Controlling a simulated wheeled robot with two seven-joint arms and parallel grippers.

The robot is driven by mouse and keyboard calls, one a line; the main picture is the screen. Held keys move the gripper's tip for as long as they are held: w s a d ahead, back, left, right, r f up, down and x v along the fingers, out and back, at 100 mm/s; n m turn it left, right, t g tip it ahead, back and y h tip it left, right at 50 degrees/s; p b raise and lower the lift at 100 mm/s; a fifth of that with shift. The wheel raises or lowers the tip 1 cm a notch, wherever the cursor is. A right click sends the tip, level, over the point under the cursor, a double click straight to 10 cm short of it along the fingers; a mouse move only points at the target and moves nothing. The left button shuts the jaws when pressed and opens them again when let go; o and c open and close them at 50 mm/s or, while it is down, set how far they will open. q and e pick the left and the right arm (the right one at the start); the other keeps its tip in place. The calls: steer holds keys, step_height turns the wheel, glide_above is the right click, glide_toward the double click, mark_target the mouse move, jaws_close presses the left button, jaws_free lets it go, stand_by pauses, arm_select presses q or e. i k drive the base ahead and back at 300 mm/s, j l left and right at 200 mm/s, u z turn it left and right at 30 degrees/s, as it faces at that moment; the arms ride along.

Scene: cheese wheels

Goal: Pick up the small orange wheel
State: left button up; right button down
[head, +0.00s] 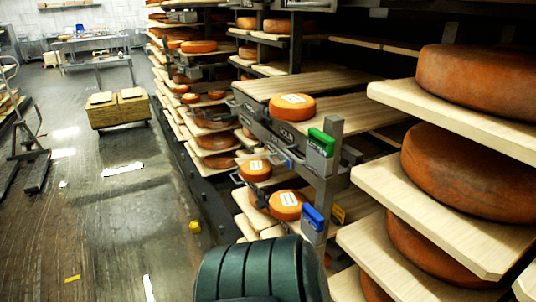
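Several small orange wheels with white labels sit on the rack in the head view. One wheel (292,107) lies flat on a pale board at the upper middle. A second wheel (255,170) sits lower, beside a grey handle. A third wheel (287,205) sits lower still, left of a blue box. The frame does not show which one the task means. A dark shape partly covers the space between the two lower wheels; I cannot tell what it is. I cannot make out either gripper.
Large brown wheels (476,82) fill pale shelves at the right. A metal post carries a green box (320,143) and a blue box (313,218). A wooden crate (119,108) stands on the floor at the left. The aisle floor (120,215) is mostly clear.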

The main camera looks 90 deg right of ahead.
mark_target(252, 170)
steer(key=z, duration=2.95)
steer(key=i+j+z, duration=0.15)
steer(key=z, duration=0.25)
steer(key=i+j+z, duration=0.1)
steer(key=j+z, duration=0.25)
steer(key=i+j+z, duration=0.15)
steer(key=j+z, duration=0.15)
steer(key=j, duration=0.65)
steer(key=i+j+z, duration=0.1)
steer(key=j+z, duration=0.2)
steer(key=j, duration=0.65)
steer(key=i+j+z, duration=0.1)
steer(key=j, duration=3.2)
